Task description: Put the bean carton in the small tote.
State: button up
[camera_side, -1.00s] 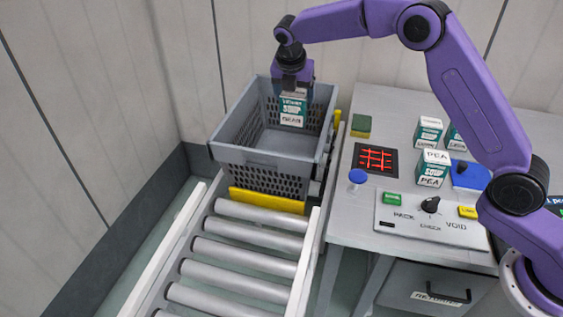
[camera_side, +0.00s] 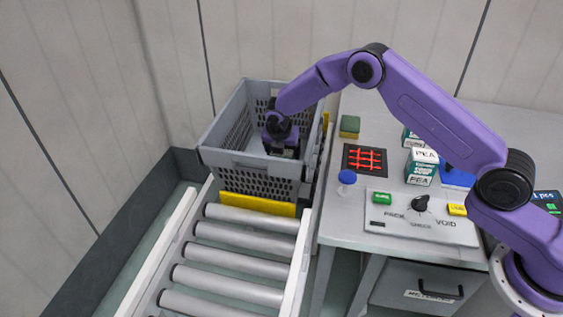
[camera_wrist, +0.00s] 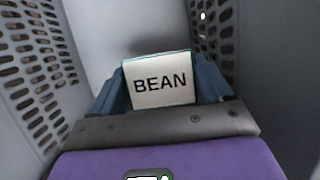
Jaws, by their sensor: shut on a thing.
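The bean carton (camera_wrist: 160,83) shows its white face with the word BEAN in the wrist view, held between the two blue-grey fingers of my gripper (camera_side: 283,152). My gripper is shut on it and is down inside the grey tote (camera_side: 245,163), below its rim. In the side view the carton is mostly hidden by the gripper and the tote's front wall. I cannot tell whether the carton touches the tote floor. The tote's slotted walls (camera_wrist: 38,75) rise on both sides in the wrist view.
The tote stands at the far end of a roller conveyor (camera_side: 235,262), behind a yellow bar (camera_side: 257,204). On the bench to the right are pea cartons (camera_side: 421,167), a blue knob (camera_side: 347,177), a green-topped block (camera_side: 349,126) and a control panel (camera_side: 420,217).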

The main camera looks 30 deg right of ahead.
jog(key=shift+f, duration=2.1)
jog(key=shift+f, duration=0.1)
jog(key=o, duration=1.2)
jog(key=v, duration=1.2)
